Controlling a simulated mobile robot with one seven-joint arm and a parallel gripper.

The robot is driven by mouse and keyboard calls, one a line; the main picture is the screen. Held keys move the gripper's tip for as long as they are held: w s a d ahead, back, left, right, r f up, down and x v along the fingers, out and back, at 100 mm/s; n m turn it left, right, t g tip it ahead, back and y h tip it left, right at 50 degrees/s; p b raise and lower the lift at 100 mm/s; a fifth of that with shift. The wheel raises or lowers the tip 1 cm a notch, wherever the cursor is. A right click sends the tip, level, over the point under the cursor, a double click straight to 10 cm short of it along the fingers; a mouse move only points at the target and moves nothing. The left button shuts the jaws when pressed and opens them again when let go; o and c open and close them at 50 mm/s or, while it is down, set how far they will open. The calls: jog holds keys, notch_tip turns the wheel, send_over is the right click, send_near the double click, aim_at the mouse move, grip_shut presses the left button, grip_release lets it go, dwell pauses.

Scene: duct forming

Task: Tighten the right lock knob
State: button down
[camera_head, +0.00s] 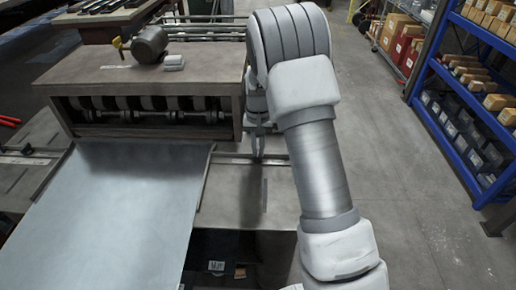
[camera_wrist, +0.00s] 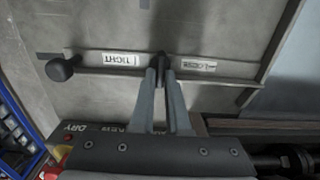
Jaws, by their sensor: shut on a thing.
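My gripper (camera_wrist: 162,75) points down at a metal rail on the machine's table. Its two fingers are closed around a small dark upright piece, the right lock knob (camera_wrist: 160,58), which is largely hidden between the fingertips. The knob stands between a white label reading "TIGHT" (camera_wrist: 122,59) and another label (camera_wrist: 197,66) too blurred to read surely. In the head view my gripper (camera_head: 257,152) is at the rail, right of the metal sheet; the knob itself cannot be made out there.
A round black knob (camera_wrist: 62,69) sits at the rail's left end in the wrist view. A large metal sheet (camera_head: 118,210) lies left of my gripper. The roller machine (camera_head: 150,85) stands behind. Blue shelves (camera_head: 460,100) are far right, with clear floor between.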

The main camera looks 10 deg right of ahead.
aim_at(258, 152)
jog(key=c, duration=0.9)
grip_release()
notch_tip(258, 152, up, 18)
jog(key=shift+f+p, duration=0.25)
jog(key=shift+p, duration=0.05)
